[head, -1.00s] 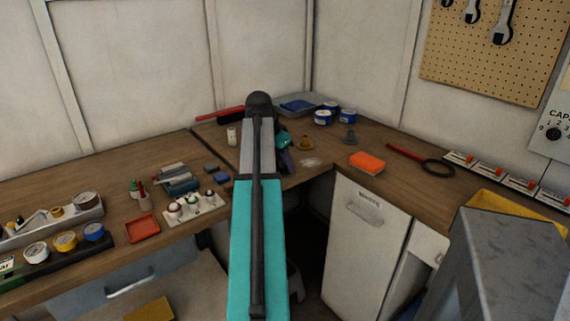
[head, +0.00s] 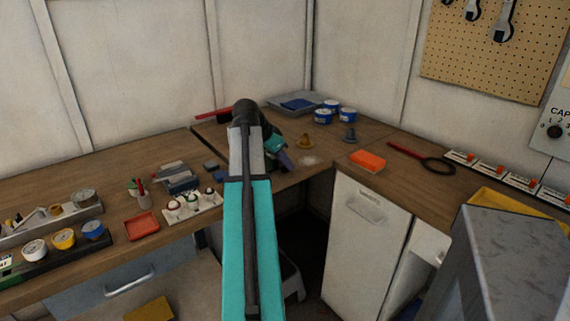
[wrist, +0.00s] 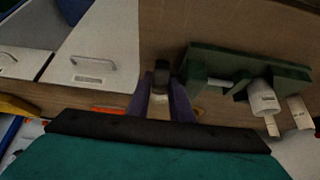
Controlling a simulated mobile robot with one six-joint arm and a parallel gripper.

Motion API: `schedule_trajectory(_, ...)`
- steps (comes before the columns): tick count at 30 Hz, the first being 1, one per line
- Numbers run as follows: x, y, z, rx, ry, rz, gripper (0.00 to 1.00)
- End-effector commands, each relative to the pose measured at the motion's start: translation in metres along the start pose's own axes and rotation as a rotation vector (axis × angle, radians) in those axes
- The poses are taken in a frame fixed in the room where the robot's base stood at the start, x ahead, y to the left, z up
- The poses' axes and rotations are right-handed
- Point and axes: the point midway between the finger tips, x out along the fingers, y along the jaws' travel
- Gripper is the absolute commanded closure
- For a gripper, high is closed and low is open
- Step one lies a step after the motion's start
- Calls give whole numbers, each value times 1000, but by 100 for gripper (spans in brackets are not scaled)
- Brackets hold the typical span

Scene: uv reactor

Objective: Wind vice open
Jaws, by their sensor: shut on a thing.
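In the wrist view the dark green vice (wrist: 233,61) lies to the right of my fingers, with a pale screw rod between its green parts. My gripper (wrist: 161,88) has two purple fingers, shut on a small dark handle piece (wrist: 161,71) at the vice's left end. How far the fingers wrap around it is hard to tell. In the head view my gripper (head: 283,158) is small, beyond my arm, over the corner of the bench. The vice is hidden behind my arm there.
Blue tins (head: 331,109), an orange block (head: 368,161) and a red-handled ring tool (head: 421,159) lie right of my gripper. A white rack (head: 193,206) and a red tray (head: 142,226) sit left on the bench.

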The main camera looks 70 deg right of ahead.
Motion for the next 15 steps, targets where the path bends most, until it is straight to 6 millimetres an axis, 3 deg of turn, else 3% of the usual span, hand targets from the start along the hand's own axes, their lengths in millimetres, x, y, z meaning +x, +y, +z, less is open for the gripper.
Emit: schedule_trajectory(15, 2, -2, 10, -1, 356, -7, 100)
